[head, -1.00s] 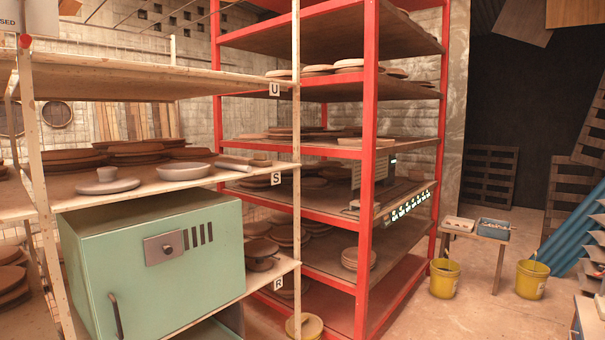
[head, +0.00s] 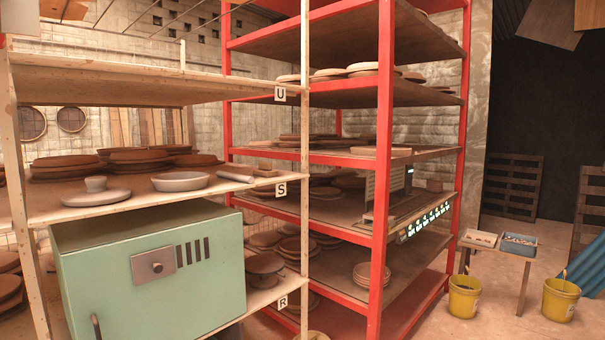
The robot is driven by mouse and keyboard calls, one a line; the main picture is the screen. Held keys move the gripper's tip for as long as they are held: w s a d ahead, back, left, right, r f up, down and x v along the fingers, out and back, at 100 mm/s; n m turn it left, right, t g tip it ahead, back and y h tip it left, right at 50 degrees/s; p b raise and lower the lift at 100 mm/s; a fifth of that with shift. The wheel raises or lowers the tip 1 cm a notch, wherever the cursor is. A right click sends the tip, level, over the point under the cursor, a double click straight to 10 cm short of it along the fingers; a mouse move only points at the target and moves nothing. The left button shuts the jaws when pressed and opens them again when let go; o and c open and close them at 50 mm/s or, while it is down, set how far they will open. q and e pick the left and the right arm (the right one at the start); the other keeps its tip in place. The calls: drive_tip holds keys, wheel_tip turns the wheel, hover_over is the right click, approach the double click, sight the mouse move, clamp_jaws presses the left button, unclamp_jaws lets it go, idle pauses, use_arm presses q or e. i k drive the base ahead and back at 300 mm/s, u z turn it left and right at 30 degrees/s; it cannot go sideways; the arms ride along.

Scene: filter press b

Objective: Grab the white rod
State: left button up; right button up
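A pale, whitish rod (head: 236,175) lies on the middle shelf (head: 130,208) of the light wooden rack, near its right end by the S label. A shallow pale bowl (head: 180,181) stands to its left, and a small tan block (head: 265,173) lies just to its right. The rod looks small at this distance. Neither of my grippers shows in the head view.
A green metal box (head: 150,270) stands below that shelf. A lidded pale dish (head: 96,191) and stacked brown plates (head: 140,160) share the shelf. A red rack (head: 384,180) stands behind to the right. Yellow buckets (head: 464,297) and a small bench (head: 497,245) stand on the floor.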

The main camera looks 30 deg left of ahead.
sight(247, 179)
drive_tip(key=z, duration=0.2)
drive_tip(key=i, duration=2)
drive_tip(key=u, duration=1.1)
drive_tip(key=i, duration=1.15)
drive_tip(key=u, duration=1.2)
